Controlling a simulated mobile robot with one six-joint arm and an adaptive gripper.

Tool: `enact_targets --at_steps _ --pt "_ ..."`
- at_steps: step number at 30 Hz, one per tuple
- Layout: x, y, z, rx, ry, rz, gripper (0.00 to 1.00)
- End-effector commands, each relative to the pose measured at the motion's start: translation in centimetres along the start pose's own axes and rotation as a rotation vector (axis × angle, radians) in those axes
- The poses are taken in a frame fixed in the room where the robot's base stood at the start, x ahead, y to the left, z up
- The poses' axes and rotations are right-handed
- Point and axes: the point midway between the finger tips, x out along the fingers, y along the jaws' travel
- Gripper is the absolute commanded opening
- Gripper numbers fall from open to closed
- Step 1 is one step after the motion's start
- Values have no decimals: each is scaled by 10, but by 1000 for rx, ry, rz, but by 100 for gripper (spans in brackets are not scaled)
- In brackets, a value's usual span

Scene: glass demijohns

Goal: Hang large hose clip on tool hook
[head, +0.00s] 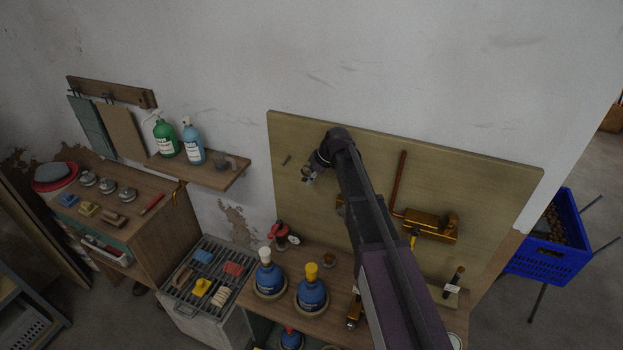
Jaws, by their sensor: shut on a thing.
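My gripper (311,173) is in front of the upper left of the upright wooden board (480,185). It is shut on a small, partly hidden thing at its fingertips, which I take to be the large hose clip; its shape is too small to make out. A short dark peg (286,160), which looks like the tool hook, sticks out of the board just left of my gripper. The gripper and the peg look apart in the picture; I cannot tell their distance in depth.
My arm hides the middle of the board. A copper pipe (399,185) and brass fitting (430,225) are on its right. Blue bottles with a white cap (268,275) and yellow cap (312,290) stand below.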

Motion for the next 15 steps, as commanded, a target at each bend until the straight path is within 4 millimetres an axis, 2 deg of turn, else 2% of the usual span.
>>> enact_targets --at_steps 15 --pt "0 10 0 0 0 0 3"
